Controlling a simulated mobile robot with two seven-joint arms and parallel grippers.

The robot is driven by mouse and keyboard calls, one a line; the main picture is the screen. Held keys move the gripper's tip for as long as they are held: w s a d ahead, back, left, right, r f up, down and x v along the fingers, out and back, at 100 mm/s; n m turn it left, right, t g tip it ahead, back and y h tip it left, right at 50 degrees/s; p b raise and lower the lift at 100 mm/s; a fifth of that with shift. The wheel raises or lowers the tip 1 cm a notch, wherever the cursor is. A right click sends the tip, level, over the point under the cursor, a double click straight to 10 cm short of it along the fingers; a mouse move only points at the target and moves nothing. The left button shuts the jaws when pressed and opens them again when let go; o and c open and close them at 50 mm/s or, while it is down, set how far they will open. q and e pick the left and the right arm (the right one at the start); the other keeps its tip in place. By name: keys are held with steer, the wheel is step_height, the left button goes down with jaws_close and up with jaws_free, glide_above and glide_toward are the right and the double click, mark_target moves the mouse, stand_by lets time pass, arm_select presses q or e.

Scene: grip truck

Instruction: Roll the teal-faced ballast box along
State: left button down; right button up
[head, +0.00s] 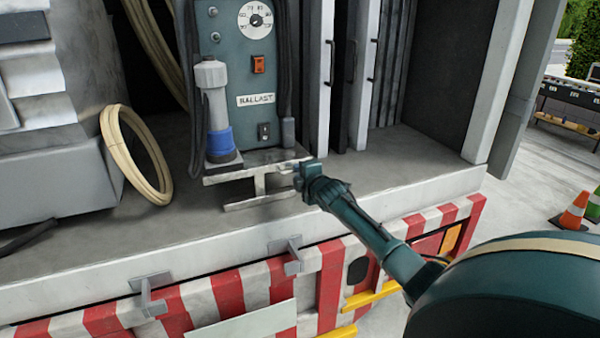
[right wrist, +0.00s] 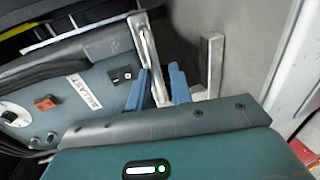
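The ballast box (head: 238,78) has a teal face with a dial, an orange switch and a BALLAST label. It stands upright on the truck bed; its face also shows in the right wrist view (right wrist: 60,105). A pale H-shaped metal handle (head: 259,185) sticks out low at its front. My right gripper (head: 302,173) is at the right end of the handle's bar nearer the box. In the right wrist view its blue fingers (right wrist: 160,85) are apart, with the bar (right wrist: 146,45) between them; a small gap seems to show. My left gripper is out of view.
A blue and grey tool (head: 216,115) stands at the box's lower left. Tall grey panels (head: 352,75) stand close on the right. The bed's front edge (head: 230,246) has metal hooks; bare bed lies right of the handle.

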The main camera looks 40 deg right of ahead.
steer(key=shift+o, duration=1)
steer(key=shift+w+r, duration=0.1)
steer(key=shift+r, duration=0.1)
steer(key=v, duration=1.3)
steer(key=shift+d, duration=0.1)
steer(key=s+a+f+m+g+y, duration=0.1)
steer(key=s+a+f+m+y, duration=0.1)
steer(key=s+a+f, duration=0.5)
steer(key=s+a+f+m+g+y, duration=0.1)
steer(key=s+a+f+m+y, duration=0.2)
steer(key=a+f, duration=0.75)
steer(key=s+a+f+m+g+y, duration=0.1)
steer(key=s+a+f+m, duration=0.1)
steer(key=s+a, duration=0.4)
steer(key=s+a+f+m+g+y, duration=0.1)
steer(key=s+a+f+m+y, duration=0.1)
steer(key=s+a+m, duration=0.2)
steer(key=s+a, duration=0.3)
steer(key=a, duration=0.4)
steer(key=shift+f+m, duration=0.3)
steer(key=shift+f, duration=0.05)
steer(key=shift+d, duration=0.1)
